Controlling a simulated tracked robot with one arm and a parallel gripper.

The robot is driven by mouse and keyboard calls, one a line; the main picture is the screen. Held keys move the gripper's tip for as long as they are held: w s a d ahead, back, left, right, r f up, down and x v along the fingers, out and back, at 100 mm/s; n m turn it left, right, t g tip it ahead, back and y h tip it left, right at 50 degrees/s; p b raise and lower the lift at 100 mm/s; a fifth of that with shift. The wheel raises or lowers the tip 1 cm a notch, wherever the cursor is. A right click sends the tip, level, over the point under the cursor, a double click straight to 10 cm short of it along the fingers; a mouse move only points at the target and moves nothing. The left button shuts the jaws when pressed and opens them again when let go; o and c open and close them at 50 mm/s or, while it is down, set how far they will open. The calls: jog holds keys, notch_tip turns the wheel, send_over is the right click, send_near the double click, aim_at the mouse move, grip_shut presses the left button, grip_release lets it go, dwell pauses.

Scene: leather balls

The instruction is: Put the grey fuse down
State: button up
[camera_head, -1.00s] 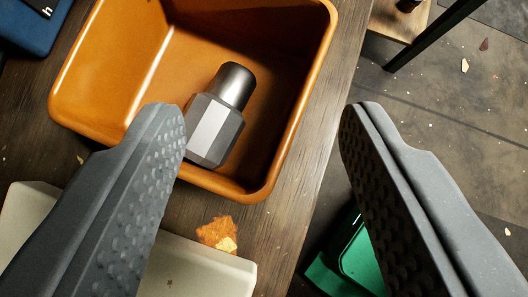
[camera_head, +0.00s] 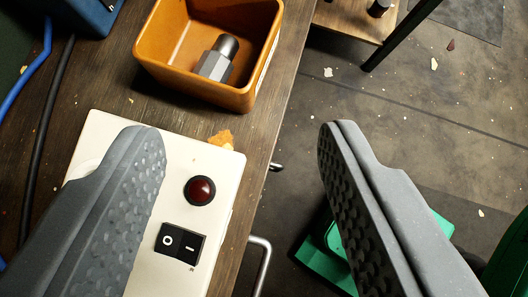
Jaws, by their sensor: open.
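The grey fuse (camera_head: 216,61) lies tilted inside the orange bin (camera_head: 153,48), near its front end. It has a faceted body and a darker round cap. My gripper (camera_head: 240,140) is open, with its two grey textured fingers wide apart and nothing between them. In the picture the fingers are below the bin, apart from the fuse and the bin.
A white switch box (camera_head: 222,173) with a red lamp (camera_head: 200,190) and a black rocker switch (camera_head: 181,244) lies partly behind the left finger. Blue and black cables run at left. The wooden table (camera_head: 268,122) ends at right, above the floor and a green object (camera_head: 318,262).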

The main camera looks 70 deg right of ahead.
jog(key=shift+s+a+r, duration=0.15)
jog(key=shift+a+r, duration=0.05)
jog(key=shift+r, duration=0.1)
jog(key=s+d+r+n+t+y, duration=0.2)
jog(key=d+r+n+t, duration=0.1)
jog(key=r, duration=1)
jog(key=s+d+r+n+t+y, duration=0.2)
jog(key=s+d+r+n+t, duration=0.1)
jog(key=r, duration=0.9)
jog(key=s+d+r+n+t+y, duration=0.3)
jog(key=r+n+t, duration=0.1)
jog(key=r, duration=0.9)
jog(key=shift+d+r+n, duration=0.2)
jog(key=shift+r+n, duration=0.15)
jog(key=shift+n, duration=0.05)
jog(key=shift+w, duration=0.15)
